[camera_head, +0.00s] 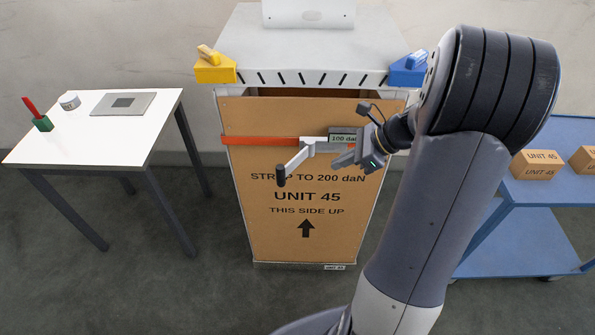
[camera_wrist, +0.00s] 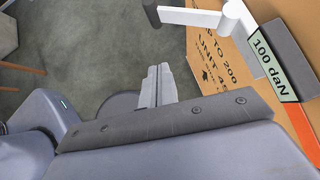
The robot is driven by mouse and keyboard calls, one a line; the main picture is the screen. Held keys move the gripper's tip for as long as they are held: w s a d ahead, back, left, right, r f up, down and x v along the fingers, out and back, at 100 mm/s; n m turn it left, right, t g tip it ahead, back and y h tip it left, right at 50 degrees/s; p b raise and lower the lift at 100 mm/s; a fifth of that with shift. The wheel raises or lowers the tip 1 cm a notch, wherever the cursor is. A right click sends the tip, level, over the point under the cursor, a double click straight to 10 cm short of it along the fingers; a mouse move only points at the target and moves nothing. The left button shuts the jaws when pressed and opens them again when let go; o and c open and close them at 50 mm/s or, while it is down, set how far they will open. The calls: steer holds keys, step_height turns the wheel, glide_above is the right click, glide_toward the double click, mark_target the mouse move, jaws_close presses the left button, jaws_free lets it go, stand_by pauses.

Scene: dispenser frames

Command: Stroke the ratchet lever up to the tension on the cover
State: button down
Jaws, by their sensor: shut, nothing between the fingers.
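The cardboard cover (camera_head: 300,228) reads "STRAP TO 200 daN" and "UNIT 45". An orange strap (camera_head: 262,141) crosses its upper part. The ratchet's green display (camera_head: 343,138) reads "100 daN"; it also shows in the wrist view (camera_wrist: 270,60). The pale ratchet lever (camera_head: 297,159) angles down and left from the ratchet to a black grip (camera_head: 281,176). The lever also shows at the top of the wrist view (camera_wrist: 195,17). My gripper (camera_head: 342,160) is shut and empty, just below the display and right of the lever, apart from the black grip.
A white table (camera_head: 125,137) at left holds a green block with a red tool, a small round tin and a grey plate. A blue cart (camera_head: 540,200) at right carries cardboard boxes. Yellow (camera_head: 214,72) and blue (camera_head: 407,72) pieces sit on the unit's top corners.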

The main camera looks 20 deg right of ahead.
mark_target(285, 167)
steer(key=a+r+p+x, duration=0.1)
steer(key=r+p+x, duration=0.1)
steer(key=x, duration=1)
steer(key=shift+w+a+f, duration=0.3)
steer(key=shift+w+a, duration=0.2)
steer(key=shift+a, duration=0.15)
steer(key=shift+a, duration=0.1)
steer(key=shift+w+a+f+m+t+h+b, duration=0.1)
steer(key=shift+w+a+m+t+h+b, duration=0.4)
steer(key=shift+w+a+m+t+b, duration=0.35)
steer(key=w+m, duration=0.1)
steer(key=a+m+t+h+b, duration=0.1)
steer(key=shift+w+a+m+b, duration=0.3)
steer(key=shift+w+m, duration=0.05)
steer(key=shift+w+a+m+t+h, duration=0.3)
steer(key=shift+w+m, duration=0.2)
steer(key=shift+w, duration=0.2)
steer(key=shift+w+a+m+t+h, duration=0.15)
steer(key=shift+w+m+h, duration=0.35)
steer(key=shift+w, duration=0.2)
steer(key=shift+w+a+m+t+h, duration=0.2)
steer(key=shift+w+a+m+h, duration=0.1)
steer(key=shift+w+m, duration=0.3)
steer(key=shift+w+r, duration=0.1)
steer(key=shift+r, duration=0.2)
